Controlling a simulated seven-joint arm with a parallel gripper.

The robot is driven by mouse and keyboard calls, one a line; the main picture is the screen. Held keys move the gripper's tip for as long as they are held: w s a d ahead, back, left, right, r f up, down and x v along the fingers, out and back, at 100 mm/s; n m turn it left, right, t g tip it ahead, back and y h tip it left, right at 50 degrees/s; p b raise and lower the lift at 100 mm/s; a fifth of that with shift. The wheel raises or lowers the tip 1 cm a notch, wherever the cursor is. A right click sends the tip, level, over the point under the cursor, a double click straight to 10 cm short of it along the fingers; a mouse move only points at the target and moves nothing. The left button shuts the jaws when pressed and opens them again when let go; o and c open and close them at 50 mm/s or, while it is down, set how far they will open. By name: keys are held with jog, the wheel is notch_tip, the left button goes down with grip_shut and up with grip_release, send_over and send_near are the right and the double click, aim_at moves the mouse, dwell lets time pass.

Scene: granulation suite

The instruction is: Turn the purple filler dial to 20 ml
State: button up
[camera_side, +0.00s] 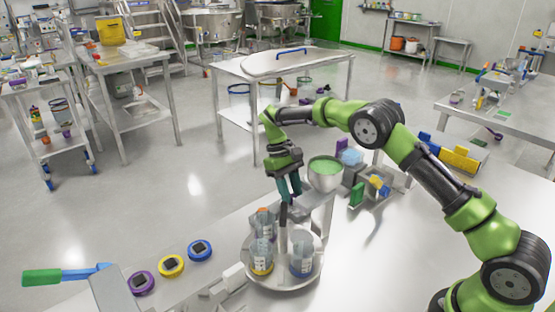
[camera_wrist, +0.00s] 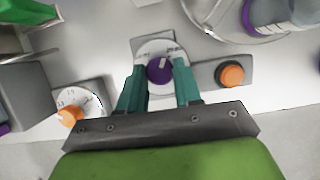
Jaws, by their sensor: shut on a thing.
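The purple filler dial (camera_wrist: 158,70) is in the upper middle of the wrist view, on a round white scale plate (camera_wrist: 153,47). A pale pointer mark shows on the dial, pointing up and slightly right in that view. The scale's numbers are too small to read. My gripper (camera_wrist: 160,78) is shut on the purple dial, one teal finger on its left and one on its right. In the side view my gripper (camera_side: 290,192) points down beside the far end of the bench. I cannot make out the dial there.
In the wrist view, an orange knob (camera_wrist: 229,73) is on the right, and an orange dial (camera_wrist: 70,115) with a white scale is on the left. A round tray (camera_side: 284,285) with bottles stands close to my gripper. A bowl of green material (camera_side: 326,172) is behind it.

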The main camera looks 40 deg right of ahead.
jog(key=shift+d+m+y, duration=0.1)
jog(key=shift+m+y, duration=0.5)
jog(key=shift+m, duration=0.9)
jog(key=o, duration=1)
jog(key=shift+o, duration=0.2)
jog(key=v, duration=0.7)
jog(key=shift+r, duration=0.3)
jog(key=shift+d, duration=0.15)
